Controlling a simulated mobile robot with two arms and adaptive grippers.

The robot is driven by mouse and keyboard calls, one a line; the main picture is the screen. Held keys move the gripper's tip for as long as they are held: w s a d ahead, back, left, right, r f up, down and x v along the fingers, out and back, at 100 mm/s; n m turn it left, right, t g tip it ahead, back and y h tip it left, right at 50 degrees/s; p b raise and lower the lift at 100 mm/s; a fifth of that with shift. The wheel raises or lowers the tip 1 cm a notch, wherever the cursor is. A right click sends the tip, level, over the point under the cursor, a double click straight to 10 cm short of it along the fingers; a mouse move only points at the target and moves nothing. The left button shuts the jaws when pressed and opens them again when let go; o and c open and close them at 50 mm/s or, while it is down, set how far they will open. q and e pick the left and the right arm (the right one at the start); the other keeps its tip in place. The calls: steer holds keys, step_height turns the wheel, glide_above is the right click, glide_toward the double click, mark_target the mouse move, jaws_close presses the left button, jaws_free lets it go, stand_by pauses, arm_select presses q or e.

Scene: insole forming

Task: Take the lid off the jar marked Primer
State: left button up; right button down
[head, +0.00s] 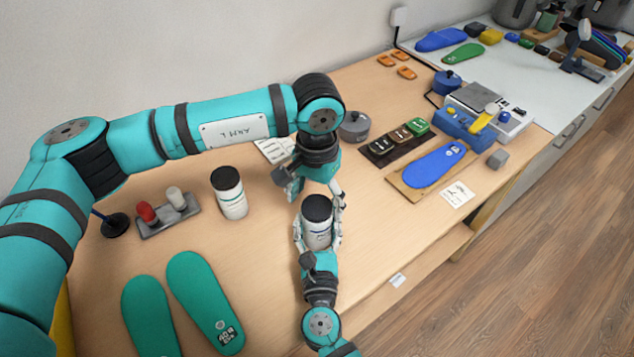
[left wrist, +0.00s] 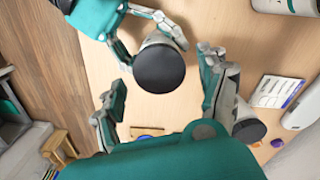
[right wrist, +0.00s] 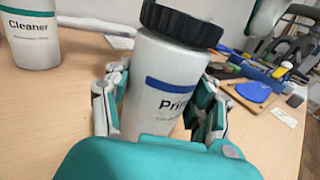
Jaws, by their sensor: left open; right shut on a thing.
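The jar marked Primer (right wrist: 165,92) is white with a blue band, and its black lid (right wrist: 184,22) is on it. My right gripper (head: 318,238) is shut around the jar's body, below the lid. I cannot tell whether the jar's base touches the table. My left gripper (head: 316,192) is open and points down above the lid. In the left wrist view the round lid (left wrist: 159,68) shows between and beyond its spread fingers, with a gap on both sides. The fingers do not appear to touch the lid.
The Cleaner jar (head: 230,197) stands to the left with its black lid on. A holder with red and white pegs (head: 168,212) and teal insoles (head: 205,300) lie further left. A grey pot (head: 355,126) and a blue insole on a board (head: 433,165) are to the right.

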arm_select(q)
steer(key=shift+f, duration=0.6)
